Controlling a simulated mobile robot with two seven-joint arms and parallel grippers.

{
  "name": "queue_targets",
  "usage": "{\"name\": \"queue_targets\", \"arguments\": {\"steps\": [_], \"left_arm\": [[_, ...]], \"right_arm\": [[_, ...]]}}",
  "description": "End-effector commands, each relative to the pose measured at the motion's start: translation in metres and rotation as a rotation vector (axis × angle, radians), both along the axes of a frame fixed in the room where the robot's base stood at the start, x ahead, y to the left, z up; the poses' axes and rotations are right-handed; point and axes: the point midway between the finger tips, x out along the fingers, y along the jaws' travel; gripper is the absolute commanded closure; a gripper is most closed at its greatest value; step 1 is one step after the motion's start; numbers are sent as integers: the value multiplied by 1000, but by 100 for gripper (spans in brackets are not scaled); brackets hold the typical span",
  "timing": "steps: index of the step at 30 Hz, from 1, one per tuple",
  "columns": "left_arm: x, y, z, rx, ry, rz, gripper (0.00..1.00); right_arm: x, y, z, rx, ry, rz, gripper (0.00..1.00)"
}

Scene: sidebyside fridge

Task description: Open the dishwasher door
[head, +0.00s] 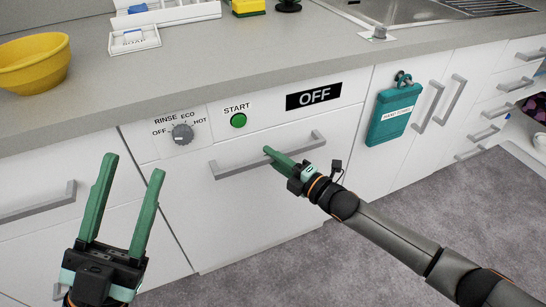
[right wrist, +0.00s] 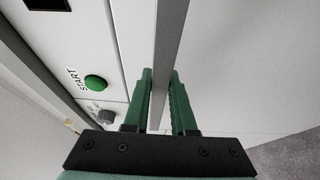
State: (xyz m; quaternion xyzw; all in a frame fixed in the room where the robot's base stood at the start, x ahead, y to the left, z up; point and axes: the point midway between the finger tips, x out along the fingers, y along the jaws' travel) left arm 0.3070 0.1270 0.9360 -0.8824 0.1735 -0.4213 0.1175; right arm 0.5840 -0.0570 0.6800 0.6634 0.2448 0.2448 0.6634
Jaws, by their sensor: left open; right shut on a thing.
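The white dishwasher door (head: 240,222) is below a control panel with a knob, a green START button and an OFF display. It looks closed, flush with the counter front. Its grey bar handle (head: 235,167) runs across the upper part of the door. In the right wrist view the handle (right wrist: 170,45) passes between the two green fingers (right wrist: 160,95). My left gripper (head: 134,165) is open and empty, in front of the cabinets left of the dishwasher.
The knob (head: 182,134), START button (head: 238,120) and OFF display (head: 314,95) sit above the handle. A yellow bowl (head: 35,65) stands on the counter. The grey floor (head: 400,215) before the door looks clear apart from my right arm above it.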

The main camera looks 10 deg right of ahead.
Motion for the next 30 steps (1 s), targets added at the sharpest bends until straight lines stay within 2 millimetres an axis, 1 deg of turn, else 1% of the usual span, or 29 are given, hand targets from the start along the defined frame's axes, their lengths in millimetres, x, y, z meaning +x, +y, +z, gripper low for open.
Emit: {"name": "queue_targets", "arguments": {"steps": [16, 19, 23, 30], "left_arm": [[0, 0, 0, 0, 0, 0, 50], [0, 0, 0, 0, 0, 0, 50], [0, 0, 1, 1, 0, 1, 50], [0, 0, 0, 2, -1, 1, 50]], "right_arm": [[0, 0, 0, 0, 0, 0, 100], [-3, -1, -1, 3, -3, 0, 100], [-18, -4, -6, 15, -22, 3, 100], [-59, -17, -15, 41, -91, 4, 100]]}}
